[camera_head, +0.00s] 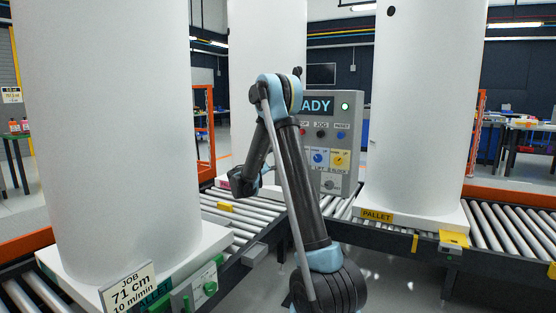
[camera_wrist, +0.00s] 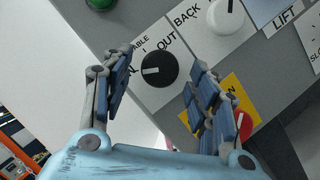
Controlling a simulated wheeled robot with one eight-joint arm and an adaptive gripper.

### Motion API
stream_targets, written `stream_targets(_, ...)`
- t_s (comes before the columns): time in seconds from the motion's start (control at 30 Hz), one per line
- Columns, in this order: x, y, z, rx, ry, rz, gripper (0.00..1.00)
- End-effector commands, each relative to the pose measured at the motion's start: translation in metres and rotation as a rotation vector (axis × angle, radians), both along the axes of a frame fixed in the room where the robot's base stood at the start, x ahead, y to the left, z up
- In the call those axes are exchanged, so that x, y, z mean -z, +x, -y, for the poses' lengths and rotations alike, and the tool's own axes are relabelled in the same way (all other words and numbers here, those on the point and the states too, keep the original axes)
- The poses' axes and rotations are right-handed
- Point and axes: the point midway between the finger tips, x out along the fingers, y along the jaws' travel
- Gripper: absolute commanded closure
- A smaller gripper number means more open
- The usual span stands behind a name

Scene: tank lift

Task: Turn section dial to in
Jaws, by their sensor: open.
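In the wrist view a round black dial (camera_wrist: 159,69) with a white pointer mark sits on a white plate. "OUT" is printed at its upper right; the lettering at its left is partly covered by a finger. The pointer mark lies toward the left in this view. My gripper (camera_wrist: 160,64) is open, with one finger on each side of the dial; I cannot tell whether either touches it. In the head view the grey control panel (camera_head: 346,146) stands behind my arm, which hides its left part and the dial.
In the wrist view a white knob (camera_wrist: 225,16) marked "BACK" is beside the dial, and a red button (camera_wrist: 244,124) on a yellow plate is close to the right finger. In the head view, roller conveyors (camera_head: 225,213) and large white cylinders (camera_head: 110,140) surround my arm.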

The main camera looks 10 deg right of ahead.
Motion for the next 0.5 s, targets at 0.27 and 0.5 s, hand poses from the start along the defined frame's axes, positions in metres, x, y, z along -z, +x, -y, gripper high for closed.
stream_targets(0.27, 0.013, -0.029, -0.041, -0.004, 0.0, 0.0, 0.46)
stream_targets(0.5, 0.023, -0.052, -0.072, -0.002, 0.0, -0.001, 0.46)
